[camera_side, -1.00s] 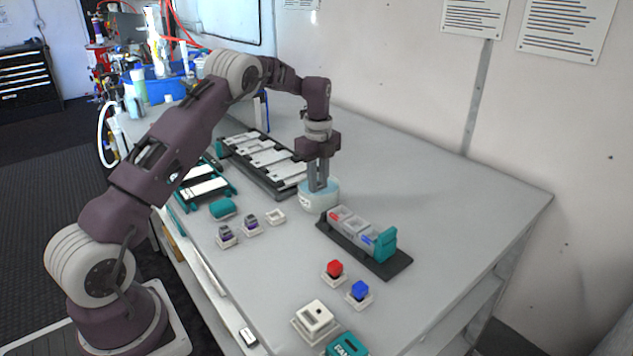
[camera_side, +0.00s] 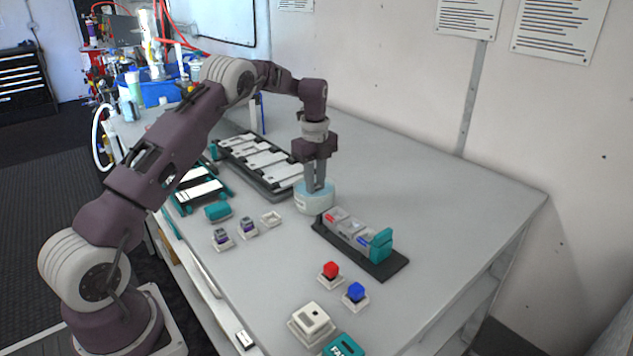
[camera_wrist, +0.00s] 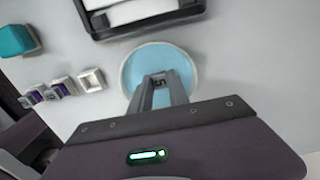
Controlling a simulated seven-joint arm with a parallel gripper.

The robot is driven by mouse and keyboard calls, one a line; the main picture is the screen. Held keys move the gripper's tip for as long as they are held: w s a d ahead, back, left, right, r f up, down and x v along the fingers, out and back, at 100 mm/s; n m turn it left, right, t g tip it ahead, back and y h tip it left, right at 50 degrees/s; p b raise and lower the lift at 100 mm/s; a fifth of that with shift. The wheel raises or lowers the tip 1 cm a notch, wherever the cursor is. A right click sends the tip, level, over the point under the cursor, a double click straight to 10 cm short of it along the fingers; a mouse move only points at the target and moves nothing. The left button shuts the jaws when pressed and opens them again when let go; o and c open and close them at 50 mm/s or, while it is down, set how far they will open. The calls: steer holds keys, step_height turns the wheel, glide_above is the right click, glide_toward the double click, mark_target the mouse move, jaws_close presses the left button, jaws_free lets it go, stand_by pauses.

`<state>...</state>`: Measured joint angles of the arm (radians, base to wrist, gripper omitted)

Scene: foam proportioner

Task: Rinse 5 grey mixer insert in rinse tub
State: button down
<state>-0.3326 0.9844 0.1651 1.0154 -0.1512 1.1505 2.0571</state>
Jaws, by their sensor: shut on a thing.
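The rinse tub (camera_side: 316,203) is a small round pale tub with light blue liquid, standing near the middle of the table. In the wrist view its rim (camera_wrist: 134,62) circles the blue liquid. My gripper (camera_side: 315,188) points straight down with its fingertips inside the tub.
Two holders with purple-grey pieces (camera_side: 247,227) and an empty white holder (camera_side: 271,219) stand left of the tub. A black tray with clear blocks (camera_side: 350,235) is close on the right. A rack of white plates (camera_side: 262,160) lies behind. Red (camera_side: 330,270) and blue (camera_side: 355,291) buttons are in front.

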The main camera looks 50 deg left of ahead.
steer(key=shift+s, duration=0.15)
step_height(320, 180, up, 9)
stand_by(0.9)
